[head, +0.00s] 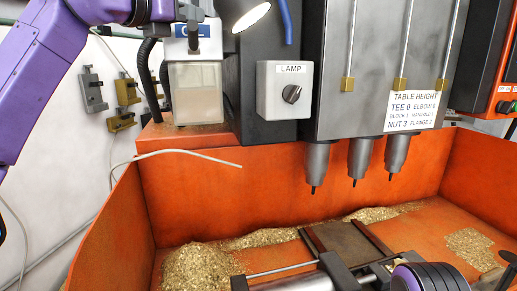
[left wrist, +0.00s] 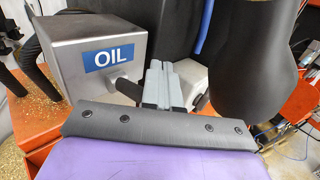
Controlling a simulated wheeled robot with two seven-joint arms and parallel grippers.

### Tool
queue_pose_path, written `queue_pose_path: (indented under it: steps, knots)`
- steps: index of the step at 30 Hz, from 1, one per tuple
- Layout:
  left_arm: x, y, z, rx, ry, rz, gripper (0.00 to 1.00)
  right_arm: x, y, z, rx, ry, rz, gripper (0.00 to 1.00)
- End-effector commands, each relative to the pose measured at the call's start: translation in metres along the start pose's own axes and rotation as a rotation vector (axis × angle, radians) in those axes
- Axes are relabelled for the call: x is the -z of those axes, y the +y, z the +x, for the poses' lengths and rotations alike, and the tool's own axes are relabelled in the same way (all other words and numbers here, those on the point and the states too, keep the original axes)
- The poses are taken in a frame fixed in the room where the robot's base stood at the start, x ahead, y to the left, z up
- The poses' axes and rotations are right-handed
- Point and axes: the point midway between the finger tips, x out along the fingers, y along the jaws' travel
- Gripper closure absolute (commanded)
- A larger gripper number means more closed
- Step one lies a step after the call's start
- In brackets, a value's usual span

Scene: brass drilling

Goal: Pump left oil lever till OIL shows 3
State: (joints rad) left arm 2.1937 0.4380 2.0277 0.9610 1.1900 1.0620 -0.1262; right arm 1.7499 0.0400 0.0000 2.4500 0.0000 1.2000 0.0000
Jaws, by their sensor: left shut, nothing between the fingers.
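The oil unit shows in the head view as a metal box with a blue label above a clear reservoir (head: 195,92) with pale contents. In the left wrist view, the box (left wrist: 75,75) carries a blue OIL label (left wrist: 110,56). In the head view, my left gripper (head: 193,38) partly covers the label. No OIL reading is legible.
A grey LAMP box (head: 285,90) with a knob is right of the oil unit. Three spindles (head: 360,158) hang over the orange tray (head: 190,170), which holds brass chips (head: 200,268). A pale hose (head: 185,153) crosses its edge. Hoses run left of the oil unit.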

Motion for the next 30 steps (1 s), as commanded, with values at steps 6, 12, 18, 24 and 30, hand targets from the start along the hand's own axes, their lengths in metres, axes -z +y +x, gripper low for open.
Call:
queue_pose_path:
  steps: [6,12,18,24,30]
  knots:
    - [0.017,0.000,0.000,0.000,0.001,-0.001,1.00,-0.006,-0.001,0.014,0.000,0.000,0.000,1.00]
    - [0.029,0.000,0.000,0.000,0.001,-0.001,1.00,-0.010,-0.002,0.024,0.000,0.000,0.000,1.00]
    - [0.039,0.000,0.000,0.000,0.001,0.000,1.00,-0.013,-0.003,0.031,0.000,0.000,0.000,1.00]
    - [0.015,0.000,0.000,0.000,0.001,0.000,1.00,-0.004,-0.001,0.009,0.000,0.000,0.000,1.00]
    - [-0.006,0.000,0.000,-0.001,0.000,-0.001,1.00,0.002,0.000,-0.004,0.000,0.000,0.000,1.00]
